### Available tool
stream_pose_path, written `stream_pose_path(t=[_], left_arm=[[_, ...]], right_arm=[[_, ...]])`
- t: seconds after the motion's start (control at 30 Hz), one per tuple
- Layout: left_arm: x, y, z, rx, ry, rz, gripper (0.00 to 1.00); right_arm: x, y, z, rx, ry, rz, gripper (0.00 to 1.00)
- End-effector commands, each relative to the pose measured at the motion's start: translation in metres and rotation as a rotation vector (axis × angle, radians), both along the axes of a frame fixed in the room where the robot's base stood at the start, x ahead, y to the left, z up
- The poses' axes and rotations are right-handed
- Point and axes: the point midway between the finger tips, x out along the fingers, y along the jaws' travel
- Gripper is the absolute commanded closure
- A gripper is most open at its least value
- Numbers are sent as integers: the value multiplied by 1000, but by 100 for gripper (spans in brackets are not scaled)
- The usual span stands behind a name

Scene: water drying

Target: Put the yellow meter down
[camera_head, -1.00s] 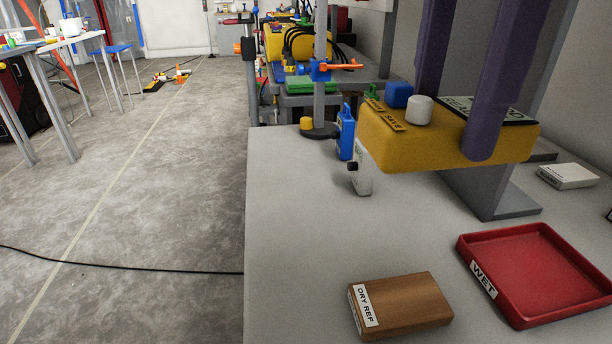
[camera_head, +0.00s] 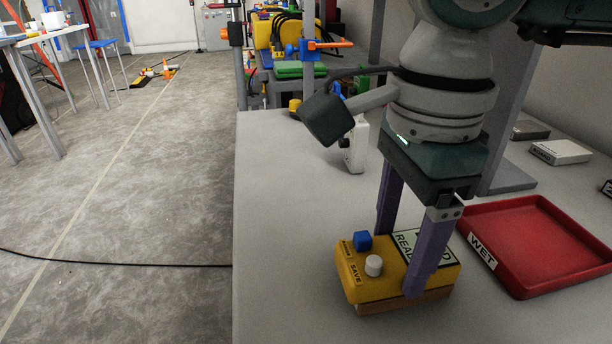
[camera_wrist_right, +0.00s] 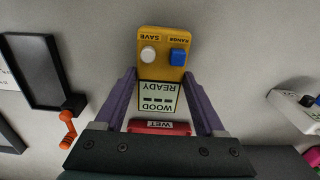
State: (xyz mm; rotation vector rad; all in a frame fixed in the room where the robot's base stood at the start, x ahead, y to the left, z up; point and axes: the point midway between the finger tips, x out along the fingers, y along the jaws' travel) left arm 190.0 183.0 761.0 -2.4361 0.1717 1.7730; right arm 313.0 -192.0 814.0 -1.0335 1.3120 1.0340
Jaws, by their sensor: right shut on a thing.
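The yellow meter (camera_head: 388,287) has a blue button, a white button and a display reading WOOD and READY. It is level over the brown DRY REF block (camera_head: 405,304), which shows as a strip below it with its label hidden. I cannot tell whether the two touch. My right gripper (camera_head: 401,262) points down, its two purple fingers shut on the meter's sides. The wrist view shows the meter (camera_wrist_right: 163,66) between the fingers (camera_wrist_right: 157,90), display towards the palm. My left gripper is not in view.
A red WET tray (camera_head: 553,282) lies right of the meter on the pale table (camera_head: 285,220). A white device (camera_head: 356,150) stands behind my wrist. A pale labelled block (camera_head: 561,152) lies at the back right. The table's left edge is near; its left part is clear.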

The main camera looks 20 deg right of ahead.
Motion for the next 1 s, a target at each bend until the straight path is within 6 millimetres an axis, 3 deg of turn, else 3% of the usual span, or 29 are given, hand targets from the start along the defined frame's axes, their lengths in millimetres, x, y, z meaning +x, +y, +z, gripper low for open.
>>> stream_pose_path(t=[0.3,0.33,0.53,0.83,1.0], left_arm=[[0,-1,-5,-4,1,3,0],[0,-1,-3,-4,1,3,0],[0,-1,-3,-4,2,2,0],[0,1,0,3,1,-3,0],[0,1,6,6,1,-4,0]], right_arm=[[1,0,-4,1,-2,0,100],[0,0,-2,1,-1,0,25],[0,0,-2,1,-1,0,2],[0,0,1,0,-1,0,0],[1,0,23,2,-6,1,0]])
